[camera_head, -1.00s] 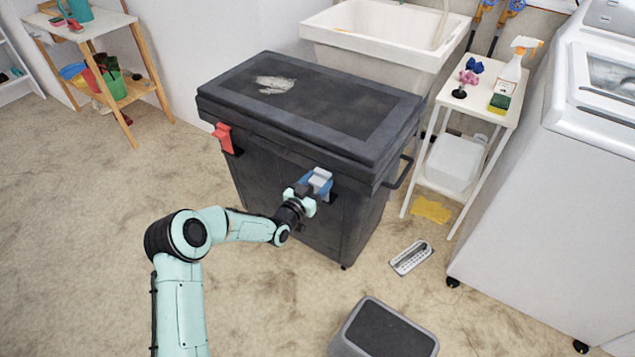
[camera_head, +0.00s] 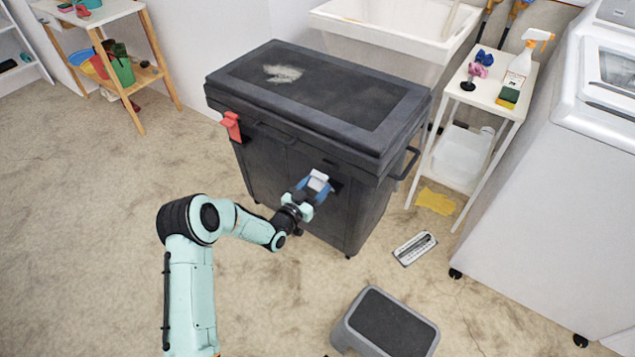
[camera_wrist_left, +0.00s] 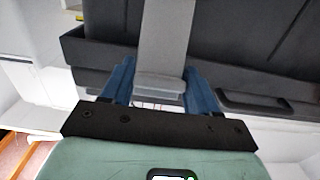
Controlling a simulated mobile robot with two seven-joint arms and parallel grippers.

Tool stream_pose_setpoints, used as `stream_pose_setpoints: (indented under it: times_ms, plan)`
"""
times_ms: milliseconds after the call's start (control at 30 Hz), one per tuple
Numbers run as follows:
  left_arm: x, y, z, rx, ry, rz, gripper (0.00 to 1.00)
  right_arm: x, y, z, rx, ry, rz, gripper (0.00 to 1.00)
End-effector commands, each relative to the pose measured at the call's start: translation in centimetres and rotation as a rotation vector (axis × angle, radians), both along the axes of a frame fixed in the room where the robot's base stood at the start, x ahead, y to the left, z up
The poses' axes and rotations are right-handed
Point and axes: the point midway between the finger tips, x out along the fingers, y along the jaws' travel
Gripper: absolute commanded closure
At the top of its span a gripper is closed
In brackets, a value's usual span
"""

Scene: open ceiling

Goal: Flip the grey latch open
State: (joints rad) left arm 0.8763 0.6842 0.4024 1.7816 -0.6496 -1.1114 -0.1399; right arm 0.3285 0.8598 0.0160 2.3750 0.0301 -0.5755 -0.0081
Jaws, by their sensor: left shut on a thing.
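A large dark chest (camera_head: 290,160) with its lid down stands in the middle of the head view. The grey latch (camera_head: 319,176) is on its front, near the right end, and looks tilted outward from the front. In the left wrist view the grey latch (camera_wrist_left: 167,45) is a long strap running down between my blue fingers. My left gripper (camera_head: 311,187) is shut on the latch's lower end, and its fingers flank it in the wrist view (camera_wrist_left: 157,88). The latch's far end is out of the wrist view. My right gripper is not in view.
A red latch (camera_head: 231,126) is at the chest's front left. A side handle (camera_head: 407,163) sticks out on its right. A grey step stool (camera_head: 388,325) and a small vent-like panel (camera_head: 415,248) lie on the floor. A white shelf (camera_head: 490,85) stands right. Floor at left is clear.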

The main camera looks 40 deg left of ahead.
Motion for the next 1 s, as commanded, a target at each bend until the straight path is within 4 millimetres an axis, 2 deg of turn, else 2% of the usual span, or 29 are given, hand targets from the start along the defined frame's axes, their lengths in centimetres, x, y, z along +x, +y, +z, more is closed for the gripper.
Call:
stream_pose_setpoints:
  times_ms: [33,100,633,667,700,733,1000]
  plan:
    - [-0.47,-0.06,-1.09,-0.006,0.026,-0.001,0.96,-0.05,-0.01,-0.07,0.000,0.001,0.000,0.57]
    - [-0.59,-0.06,-1.24,-0.006,0.026,0.000,0.95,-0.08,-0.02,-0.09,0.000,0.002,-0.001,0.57]
    - [-0.75,-0.08,-1.41,-0.007,0.023,0.000,0.96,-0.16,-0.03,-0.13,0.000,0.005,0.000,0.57]
    - [-0.74,-0.08,-1.41,-0.007,0.023,0.000,0.35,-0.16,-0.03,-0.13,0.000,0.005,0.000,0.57]
    - [-0.73,-0.09,-1.40,-0.007,0.023,0.000,0.22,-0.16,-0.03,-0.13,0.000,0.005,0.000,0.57]
    - [-0.70,-0.08,-1.33,-0.006,0.021,0.000,0.19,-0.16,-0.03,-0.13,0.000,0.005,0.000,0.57]
    - [-0.58,-0.07,-0.89,-0.003,0.012,0.000,0.19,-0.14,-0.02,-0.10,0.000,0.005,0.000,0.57]
